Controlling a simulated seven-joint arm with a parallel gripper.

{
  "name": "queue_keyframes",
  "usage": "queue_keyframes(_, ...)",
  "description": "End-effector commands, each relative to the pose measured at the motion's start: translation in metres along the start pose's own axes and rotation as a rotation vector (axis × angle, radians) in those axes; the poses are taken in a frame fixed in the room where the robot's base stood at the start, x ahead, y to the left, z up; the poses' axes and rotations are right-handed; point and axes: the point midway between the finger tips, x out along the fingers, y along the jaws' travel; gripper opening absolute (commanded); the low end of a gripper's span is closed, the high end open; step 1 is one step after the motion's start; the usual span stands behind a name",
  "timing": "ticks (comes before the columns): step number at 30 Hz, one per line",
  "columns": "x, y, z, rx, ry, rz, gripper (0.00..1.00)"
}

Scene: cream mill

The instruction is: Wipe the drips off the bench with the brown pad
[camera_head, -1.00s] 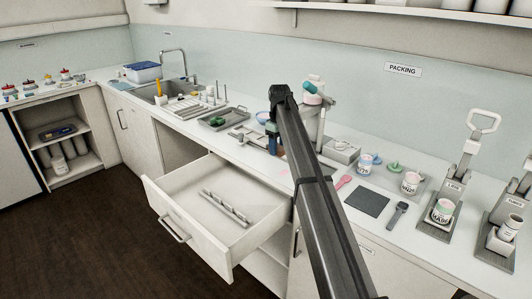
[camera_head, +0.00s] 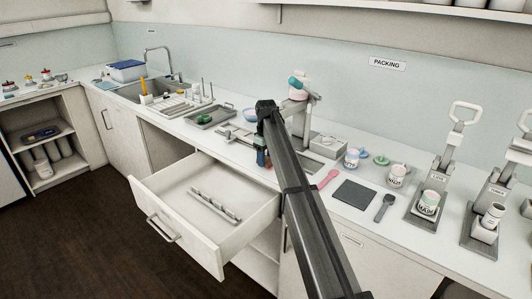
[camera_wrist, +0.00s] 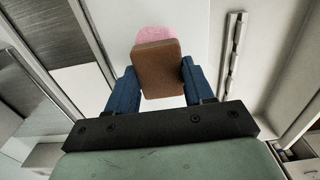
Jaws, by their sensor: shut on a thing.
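My gripper (camera_head: 262,157) is low over the front part of the white bench, just above the open drawer. In the wrist view, its two blue fingers (camera_wrist: 156,88) are shut on the brown pad (camera_wrist: 158,70), one on each side. A pink patch (camera_wrist: 156,34) shows on the white bench just beyond the pad's far edge, and the pad partly covers it. I cannot tell whether the pad touches the bench. Other drips are not clear in the head view, where my arm hides part of the bench.
The open drawer (camera_head: 178,242) juts out below the bench and holds a grey rail (camera_head: 215,206). Right of my arm are a pink scoop (camera_head: 328,178), a dark mat (camera_head: 354,195), a grey scoop (camera_head: 384,207), tubs and presses (camera_head: 428,213). A grey tray (camera_head: 211,117) lies to the left.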

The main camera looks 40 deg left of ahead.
Motion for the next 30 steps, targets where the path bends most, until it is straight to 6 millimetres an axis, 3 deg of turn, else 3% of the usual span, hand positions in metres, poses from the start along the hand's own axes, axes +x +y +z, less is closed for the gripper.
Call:
queue_keyframes(2,0.010,-0.001,0.002,0.000,-0.001,-0.001,0.28)
queue_keyframes(4,0.008,-0.001,0.010,0.001,-0.001,0.000,0.23)
queue_keyframes(24,0.010,-0.001,0.064,0.001,-0.002,0.000,0.23)
queue_keyframes(30,0.010,0.000,0.041,-0.001,-0.001,-0.001,0.23)
